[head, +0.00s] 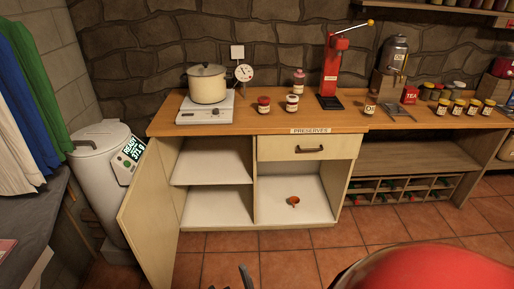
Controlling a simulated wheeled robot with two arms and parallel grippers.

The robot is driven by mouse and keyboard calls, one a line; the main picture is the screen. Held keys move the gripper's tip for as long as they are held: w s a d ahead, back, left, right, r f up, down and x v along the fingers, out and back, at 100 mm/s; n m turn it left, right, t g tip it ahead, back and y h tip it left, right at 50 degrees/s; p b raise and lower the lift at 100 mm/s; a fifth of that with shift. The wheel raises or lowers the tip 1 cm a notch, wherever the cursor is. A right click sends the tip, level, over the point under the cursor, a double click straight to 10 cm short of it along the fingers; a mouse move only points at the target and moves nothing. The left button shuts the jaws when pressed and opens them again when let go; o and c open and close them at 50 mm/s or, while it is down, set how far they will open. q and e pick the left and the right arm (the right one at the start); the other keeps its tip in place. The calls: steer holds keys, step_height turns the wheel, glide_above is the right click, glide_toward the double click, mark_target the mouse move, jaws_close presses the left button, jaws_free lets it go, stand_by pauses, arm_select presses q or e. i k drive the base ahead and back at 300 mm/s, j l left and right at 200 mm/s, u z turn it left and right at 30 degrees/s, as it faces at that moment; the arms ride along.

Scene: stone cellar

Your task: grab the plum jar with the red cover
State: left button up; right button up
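A small dark jar with a red cover (264,105) and a pale label stands upright on the wooden counter (225,126), right of the hot plate. The label is too small to read, so I cannot confirm plum. A similar jar (292,104) with a pale label stands just to its right; its cover looks paler. Dark fingertips, seemingly of my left gripper (246,278), show at the bottom edge, low in front of the cabinet and well away from the jars. Their opening is not clear. My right gripper is not in view.
A pot (207,84) sits on the hot plate (205,108) to the left. The open cabinet door (149,205) sticks out forward. An orange cup (294,202) lies inside the cabinet.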

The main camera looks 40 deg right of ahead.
mark_target(263, 108)
steer(key=z, duration=1.15)
